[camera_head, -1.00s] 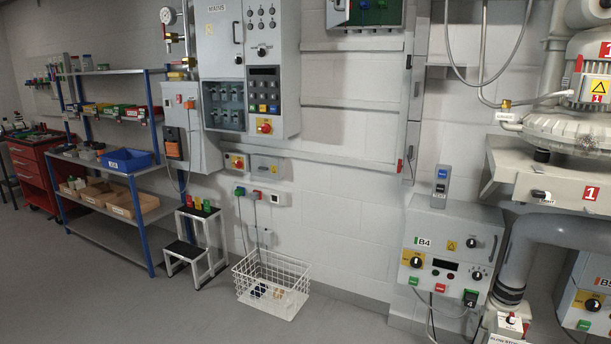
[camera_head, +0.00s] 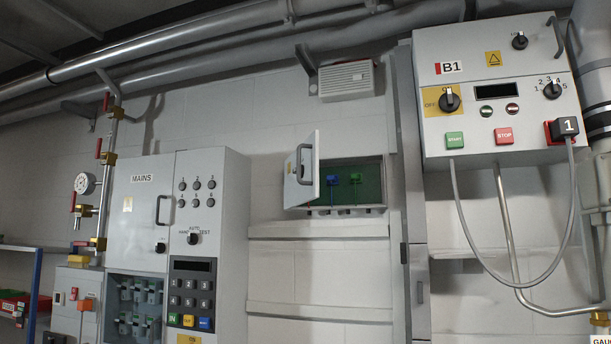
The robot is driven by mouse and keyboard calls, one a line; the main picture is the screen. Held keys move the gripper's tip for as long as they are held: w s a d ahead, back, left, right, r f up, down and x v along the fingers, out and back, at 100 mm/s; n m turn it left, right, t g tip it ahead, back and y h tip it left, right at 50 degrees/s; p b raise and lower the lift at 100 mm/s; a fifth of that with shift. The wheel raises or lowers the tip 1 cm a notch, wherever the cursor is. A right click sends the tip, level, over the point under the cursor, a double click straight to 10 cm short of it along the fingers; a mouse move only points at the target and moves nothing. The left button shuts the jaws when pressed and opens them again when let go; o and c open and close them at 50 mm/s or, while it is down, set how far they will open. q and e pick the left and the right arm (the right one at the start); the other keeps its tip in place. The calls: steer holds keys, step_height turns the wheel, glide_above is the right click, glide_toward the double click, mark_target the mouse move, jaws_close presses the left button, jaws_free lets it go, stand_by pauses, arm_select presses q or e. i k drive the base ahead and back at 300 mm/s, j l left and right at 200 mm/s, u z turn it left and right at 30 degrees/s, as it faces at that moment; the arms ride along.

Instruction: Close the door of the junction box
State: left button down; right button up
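The junction box (camera_head: 347,210) is mounted on the white wall near the middle of the head view. Its grey door (camera_head: 302,172) is hinged on the left side and stands open, swung out toward me. The door carries a dark handle (camera_head: 300,165) and a small yellow label. Inside the box I see a green back panel (camera_head: 370,178), with a blue block (camera_head: 333,183) and a green block (camera_head: 356,178). Neither of my grippers shows in this view.
A grey MAINS cabinet (camera_head: 140,218) stands left of the box. The B1 control box (camera_head: 496,124) hangs at upper right, with a looping cable (camera_head: 490,274) below it. Pipes (camera_head: 240,50) run along the top. Bare wall and horizontal rails (camera_head: 320,230) lie below the junction box.

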mark_target(298, 191)
steer(key=i+j+z, duration=0.3)
steer(key=i, duration=0.25)
steer(key=i+j+z, duration=0.2)
steer(key=i+z, duration=0.15)
steer(key=i, duration=0.15)
